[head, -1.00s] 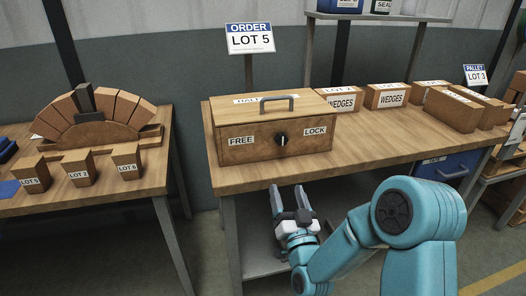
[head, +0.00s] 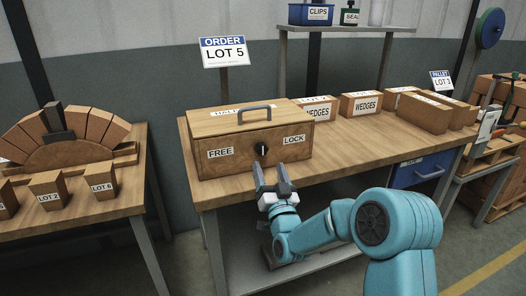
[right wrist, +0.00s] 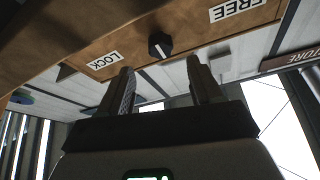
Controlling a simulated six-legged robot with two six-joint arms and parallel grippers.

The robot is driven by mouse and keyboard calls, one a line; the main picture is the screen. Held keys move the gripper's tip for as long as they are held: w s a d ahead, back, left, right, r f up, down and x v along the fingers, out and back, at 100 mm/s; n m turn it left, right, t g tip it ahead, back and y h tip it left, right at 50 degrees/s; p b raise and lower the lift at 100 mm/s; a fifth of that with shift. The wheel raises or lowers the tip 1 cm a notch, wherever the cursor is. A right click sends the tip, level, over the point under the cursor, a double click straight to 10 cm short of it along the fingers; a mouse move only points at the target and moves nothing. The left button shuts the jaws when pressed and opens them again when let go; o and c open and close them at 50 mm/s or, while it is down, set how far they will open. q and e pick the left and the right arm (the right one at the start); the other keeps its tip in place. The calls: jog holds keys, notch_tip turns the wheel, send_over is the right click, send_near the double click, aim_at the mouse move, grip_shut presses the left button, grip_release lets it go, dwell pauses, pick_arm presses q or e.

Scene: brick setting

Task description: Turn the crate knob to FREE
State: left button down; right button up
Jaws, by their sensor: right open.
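The wooden crate (head: 225,165) stands on the middle bench with a dark handle on its lid. Its front has a FREE label (head: 220,152) on the left, a LOCK label (head: 294,139) on the right, and a black knob (head: 262,149) between them. The knob's white mark looks roughly upright in the head view; its exact angle is unclear. The knob also shows in the right wrist view (right wrist: 160,45), where the crate appears upside down. My right gripper (head: 271,170) is open and empty, just in front of and below the knob, apart from it. My left gripper is not in view.
The bench's front edge (head: 340,180) runs beside my right arm. WEDGES boxes (head: 361,104) stand right of the crate. An ORDER LOT 5 sign (head: 224,52) stands behind it. Another bench at left holds an arch of blocks (head: 80,135).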

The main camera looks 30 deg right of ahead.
aim_at(263, 152)
jog(key=x, duration=0.6)
jog(key=shift+w+p, duration=0.3)
jog(key=shift+w, duration=0.05)
jog(key=c, duration=1.1)
